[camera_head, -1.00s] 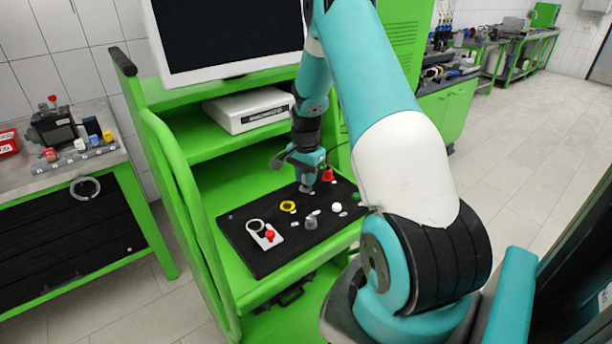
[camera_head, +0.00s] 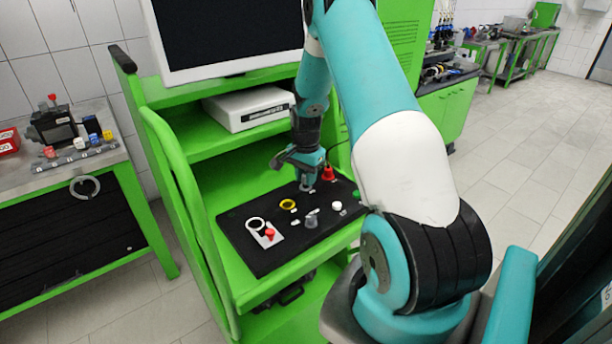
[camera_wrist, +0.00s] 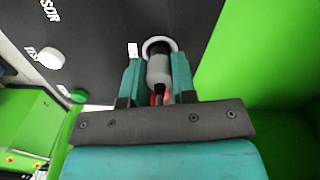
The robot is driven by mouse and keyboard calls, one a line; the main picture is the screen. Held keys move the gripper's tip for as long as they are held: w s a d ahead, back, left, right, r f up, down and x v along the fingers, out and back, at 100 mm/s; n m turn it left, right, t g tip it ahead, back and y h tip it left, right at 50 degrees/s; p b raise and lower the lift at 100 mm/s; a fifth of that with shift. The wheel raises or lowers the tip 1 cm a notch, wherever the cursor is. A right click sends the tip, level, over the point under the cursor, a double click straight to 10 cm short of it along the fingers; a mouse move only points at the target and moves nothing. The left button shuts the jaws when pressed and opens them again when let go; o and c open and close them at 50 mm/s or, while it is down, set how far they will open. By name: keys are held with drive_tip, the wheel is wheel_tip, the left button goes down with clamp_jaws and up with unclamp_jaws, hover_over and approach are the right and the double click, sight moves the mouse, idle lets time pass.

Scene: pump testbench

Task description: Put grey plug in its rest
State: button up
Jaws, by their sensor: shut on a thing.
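In the wrist view the grey plug (camera_wrist: 158,69) is between the two teal fingers of my gripper (camera_wrist: 158,80), which is shut on it. The plug's far end overlaps a pale ring with a dark opening (camera_wrist: 163,42) on the black panel. I cannot tell whether the plug is inside the ring or just above it. In the head view my gripper (camera_head: 306,183) points down at the back of the black panel (camera_head: 270,262), and the plug is small and hard to make out there.
On the panel are a red plug (camera_head: 328,174), a yellow ring (camera_head: 288,204), a grey knob-like piece (camera_head: 311,219), a white plug (camera_head: 337,206) and a white plate with a red button (camera_head: 269,234). A green frame encloses the panel, with a white box (camera_head: 248,108) on the shelf above.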

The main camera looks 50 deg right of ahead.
drive_tip(key=shift+f+b, duration=0.5)
drive_tip(key=shift+f, duration=0.3)
drive_tip(key=o, duration=1.3)
drive_tip(key=shift+c, duration=0.2)
drive_tip(key=shift+r, duration=0.1)
drive_tip(key=shift+r+p, duration=2.85)
drive_tip(key=shift+r, duration=1.1)
